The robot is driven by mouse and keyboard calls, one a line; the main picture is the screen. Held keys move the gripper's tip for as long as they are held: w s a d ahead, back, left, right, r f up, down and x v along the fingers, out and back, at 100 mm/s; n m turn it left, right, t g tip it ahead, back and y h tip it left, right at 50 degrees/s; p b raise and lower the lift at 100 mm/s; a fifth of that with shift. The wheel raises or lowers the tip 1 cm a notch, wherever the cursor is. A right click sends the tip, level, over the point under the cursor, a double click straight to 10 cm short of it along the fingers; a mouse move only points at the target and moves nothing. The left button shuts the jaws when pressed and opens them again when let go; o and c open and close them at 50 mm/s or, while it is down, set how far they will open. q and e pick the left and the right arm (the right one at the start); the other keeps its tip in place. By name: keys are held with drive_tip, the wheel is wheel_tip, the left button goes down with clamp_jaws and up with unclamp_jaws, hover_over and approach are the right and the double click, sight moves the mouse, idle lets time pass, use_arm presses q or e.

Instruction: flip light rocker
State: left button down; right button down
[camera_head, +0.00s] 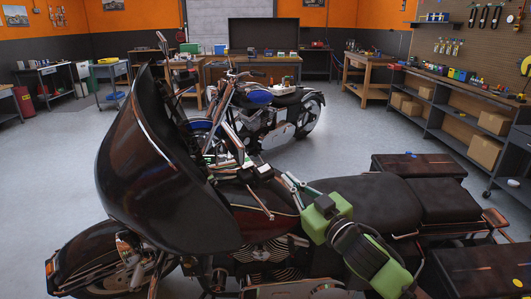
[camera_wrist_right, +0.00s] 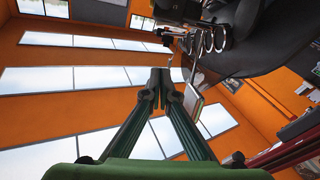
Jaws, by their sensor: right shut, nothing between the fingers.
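A large black and dark red motorcycle (camera_head: 265,203) with a wide dark front fairing (camera_head: 150,160) stands close in front of me. My right gripper (camera_head: 285,178) is above its tank, in front of the seat, with its green-grey fingers pointing up and left toward the handlebar area. In the right wrist view the gripper (camera_wrist_right: 158,80) is shut and empty, with the fingertips together. Beyond the tips, dark bike parts with several chrome-rimmed rings (camera_wrist_right: 208,40) show at the top. I cannot make out the light rocker in either view. My left gripper is not in view.
A second motorcycle with a blue tank (camera_head: 258,97) stands behind the fairing. Black side cases (camera_head: 418,163) flank the near bike's rear seat. A long workbench with boxes (camera_head: 455,105) runs along the right wall. Grey floor (camera_head: 345,145) is open between the bikes and the bench.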

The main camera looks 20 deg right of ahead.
sight(264, 168)
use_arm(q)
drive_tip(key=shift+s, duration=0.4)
use_arm(e)
drive_tip(key=shift+w+r, duration=0.1)
drive_tip(key=shift+r, duration=0.15)
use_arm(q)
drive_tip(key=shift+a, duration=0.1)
